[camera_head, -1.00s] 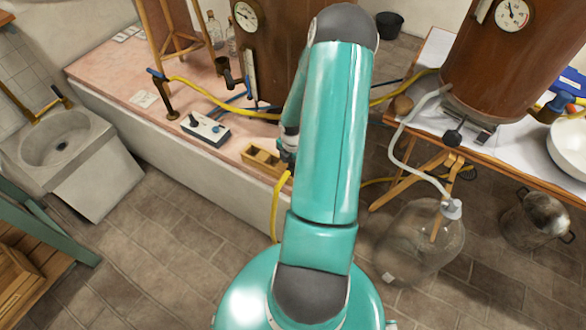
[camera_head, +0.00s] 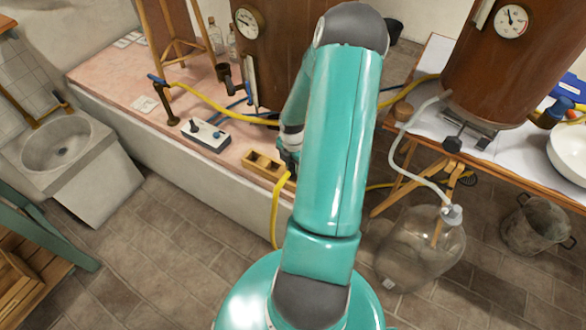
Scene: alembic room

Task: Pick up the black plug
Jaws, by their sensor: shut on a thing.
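The upper end of a yellow hose (camera_head: 277,200) is right beside and below the fingers.
A glass carboy (camera_head: 420,250) and a metal pot (camera_head: 537,226) stand on the floor at right. The tiled floor (camera_head: 170,240) is clear at left front.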

